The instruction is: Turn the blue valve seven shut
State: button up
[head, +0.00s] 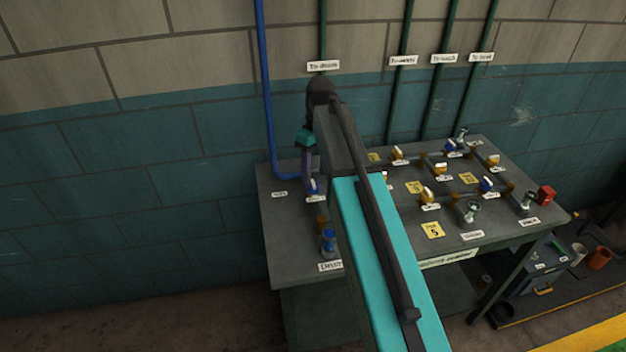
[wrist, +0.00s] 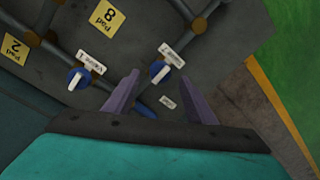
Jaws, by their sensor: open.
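A blue valve (wrist: 161,72) with a white lever handle sits on the bench top. Its small label appears to read Valve 7, though it is blurred. In the wrist view it lies between the tips of my gripper (wrist: 159,77), which is open and empty. I cannot tell whether the fingers are level with the handle or above it. In the head view my gripper (head: 309,182) points down over this blue valve (head: 315,188) at the left of the bench, partly covering it. A second blue valve (wrist: 78,78) with a white handle stands to the left in the wrist view.
The bench (head: 285,225) carries pipes, yellow pad labels (head: 432,230), several orange valves (head: 427,195) and more blue valves (head: 488,185). A blue pipe (head: 264,90) runs down the wall to the bench. My arm hides the middle.

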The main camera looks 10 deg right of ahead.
aim_at(314, 183)
jog(key=shift+s+a+f+p, duration=0.15)
jog(key=shift+f+p, duration=0.2)
jog(key=shift+f, duration=1.65)
jog(key=shift+c, duration=0.4)
jog(key=c, duration=1)
jog(key=shift+o, duration=0.2)
